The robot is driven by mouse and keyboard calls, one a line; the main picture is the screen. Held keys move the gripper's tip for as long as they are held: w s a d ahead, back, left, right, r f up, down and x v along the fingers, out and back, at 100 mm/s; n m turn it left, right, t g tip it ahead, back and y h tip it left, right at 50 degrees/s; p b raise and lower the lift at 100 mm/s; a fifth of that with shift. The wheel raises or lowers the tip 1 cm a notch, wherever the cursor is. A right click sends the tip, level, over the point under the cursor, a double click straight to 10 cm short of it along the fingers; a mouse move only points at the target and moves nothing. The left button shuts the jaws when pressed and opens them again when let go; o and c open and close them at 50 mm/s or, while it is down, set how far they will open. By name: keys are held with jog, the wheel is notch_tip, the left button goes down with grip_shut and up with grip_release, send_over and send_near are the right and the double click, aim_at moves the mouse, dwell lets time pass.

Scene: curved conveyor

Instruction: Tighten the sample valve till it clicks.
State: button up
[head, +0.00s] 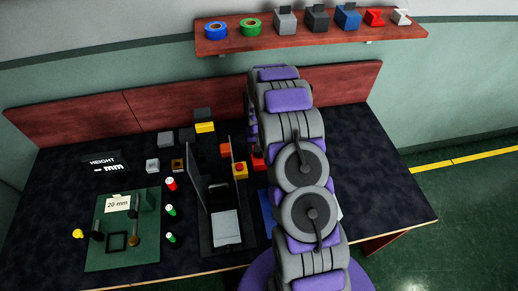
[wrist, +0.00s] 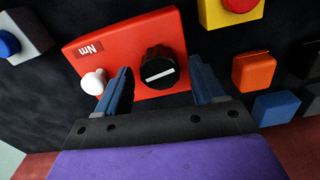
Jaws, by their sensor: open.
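A red box (wrist: 135,30) marked "Nm" fills the upper middle of the wrist view. On its face is a round black knob (wrist: 160,68) with a white line across it, which looks like the sample valve. A small white knob (wrist: 94,82) sits at the box's left end. My gripper (wrist: 161,72) is open, with one blue finger on each side of the black knob in the picture; I cannot tell whether either touches it. The left finger is close to the white knob. In the head view the red box (head: 258,158) is mostly hidden behind my arm.
A yellow box with a red button (head: 240,171) and an orange block (wrist: 253,70) stand near the red box. An open black case (head: 205,195) stands left of my arm. A green board (head: 120,260) and several small bottles lie farther left. A wall shelf (head: 300,42) is behind.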

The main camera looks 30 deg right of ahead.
notch_tip(320, 180, up, 17)
jog(key=p, duration=0.2)
jog(key=shift+f, duration=0.15)
jog(key=shift+w, duration=0.1)
dwell(0.3)
